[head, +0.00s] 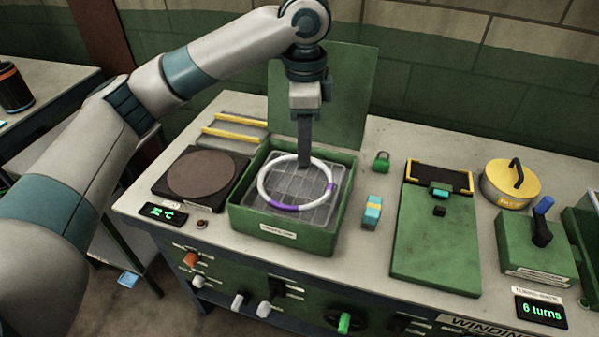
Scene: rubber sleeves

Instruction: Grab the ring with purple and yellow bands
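A white ring with purple bands (283,207) shows in the open green box (290,242), over a grey grid floor. I see purple at its near side and right side; I cannot make out a yellow band. My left gripper (304,163) points straight down over the box, its fingertips overlapping the ring's far rim. The fingers show edge-on as one dark strip, so I cannot tell whether they are open or shut on the rim. A small part of the far rim is hidden behind them. My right gripper is not in view.
The box's green lid (335,95) stands raised behind it. A dark round plate (202,174) is on the left.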

